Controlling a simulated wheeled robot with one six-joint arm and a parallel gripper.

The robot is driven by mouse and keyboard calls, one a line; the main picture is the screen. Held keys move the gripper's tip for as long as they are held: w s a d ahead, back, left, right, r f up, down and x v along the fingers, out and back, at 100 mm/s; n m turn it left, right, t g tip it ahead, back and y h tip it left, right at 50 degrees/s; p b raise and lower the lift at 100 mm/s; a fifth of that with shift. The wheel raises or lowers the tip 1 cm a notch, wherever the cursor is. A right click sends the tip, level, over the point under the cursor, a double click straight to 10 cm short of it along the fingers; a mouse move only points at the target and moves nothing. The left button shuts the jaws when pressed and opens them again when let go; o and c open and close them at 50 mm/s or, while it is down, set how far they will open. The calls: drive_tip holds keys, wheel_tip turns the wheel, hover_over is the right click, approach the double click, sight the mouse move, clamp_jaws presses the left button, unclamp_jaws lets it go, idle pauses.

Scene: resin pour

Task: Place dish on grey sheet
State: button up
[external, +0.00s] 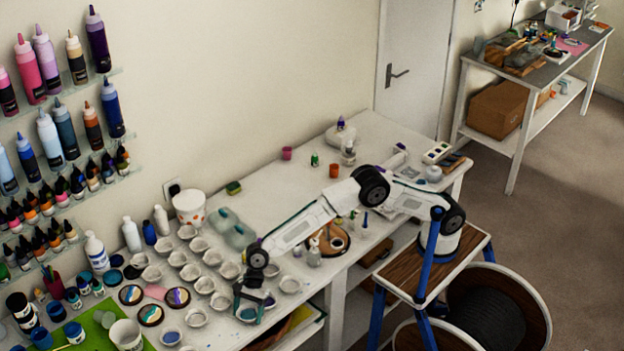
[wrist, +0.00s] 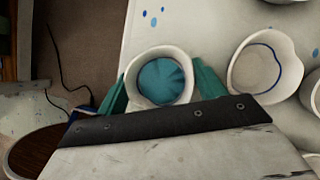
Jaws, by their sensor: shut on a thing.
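My gripper (wrist: 160,78) is shut on a small white dish (wrist: 181,53) with teal-blue contents, one green finger on each side. The dish looks upright at the table's front edge; I cannot tell whether it touches the tabletop. In the external view my gripper (external: 250,304) is at the front edge, right of the rows of dishes, and mostly hides the held dish. A flat greyish item (external: 408,203) lies partly behind my arm on the right of the table; I cannot tell whether it is the grey sheet.
White dishes (external: 222,301) stand in rows left of my gripper. A blue-rimmed dish (wrist: 266,68) is close to its right in the wrist view. A brown round board (external: 331,240), small bottles and cups occupy the table's middle. Blue drops spot the bare tabletop (wrist: 190,22).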

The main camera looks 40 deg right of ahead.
drive_tip(key=shift+f, duration=0.1)
drive_tip(key=o, duration=1.1)
drive_tip(key=v, duration=1.2)
drive_tip(key=shift+r, duration=0.2)
